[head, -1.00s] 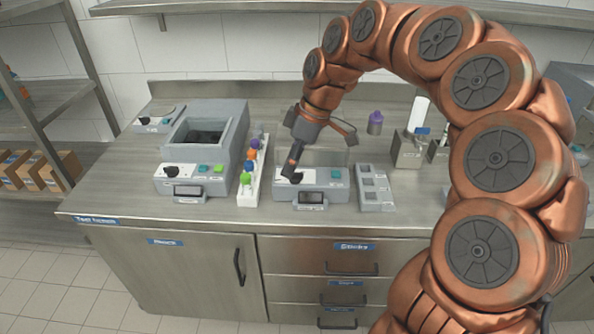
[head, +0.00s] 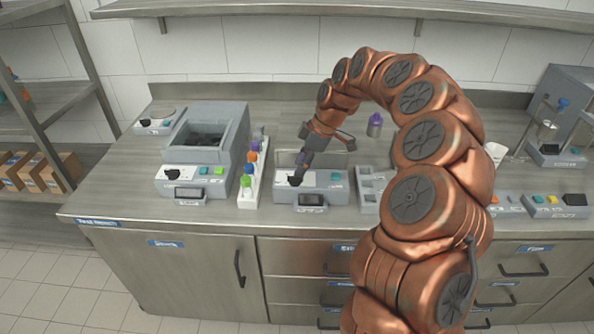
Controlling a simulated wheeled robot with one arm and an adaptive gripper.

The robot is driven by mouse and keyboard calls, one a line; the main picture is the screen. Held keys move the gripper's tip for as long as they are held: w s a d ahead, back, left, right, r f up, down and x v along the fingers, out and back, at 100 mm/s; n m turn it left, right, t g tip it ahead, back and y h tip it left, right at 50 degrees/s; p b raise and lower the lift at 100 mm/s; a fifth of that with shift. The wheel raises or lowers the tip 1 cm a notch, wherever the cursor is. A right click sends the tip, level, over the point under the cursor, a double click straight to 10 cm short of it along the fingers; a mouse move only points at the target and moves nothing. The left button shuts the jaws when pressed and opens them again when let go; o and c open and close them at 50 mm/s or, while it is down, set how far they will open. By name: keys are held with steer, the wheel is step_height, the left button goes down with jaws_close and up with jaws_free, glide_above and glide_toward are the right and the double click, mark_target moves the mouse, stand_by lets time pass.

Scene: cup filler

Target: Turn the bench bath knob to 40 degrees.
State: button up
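A grey bench unit with an open basin (head: 237,135) stands left of centre; its front panel has a black knob (head: 172,174), buttons and a small dark display (head: 188,192). I cannot read which is the bench bath. Contact and finger opening are too small to tell.
A white rack (head: 250,196) with several coloured-cap bottles stands between the units. A grey slotted block (head: 369,184) is just right of the smaller unit. A small unit (head: 155,122) is at the back left, and a purple-capped container (head: 375,125) stands behind. More devices (head: 555,203) are on the right.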

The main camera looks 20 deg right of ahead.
mark_target(295, 178)
steer(key=shift+p+x, duration=0.45)
steer(key=shift+x, duration=1.45)
steer(key=shift+s, duration=0.1)
steer(key=shift+c, duration=0.3)
jaws_close()
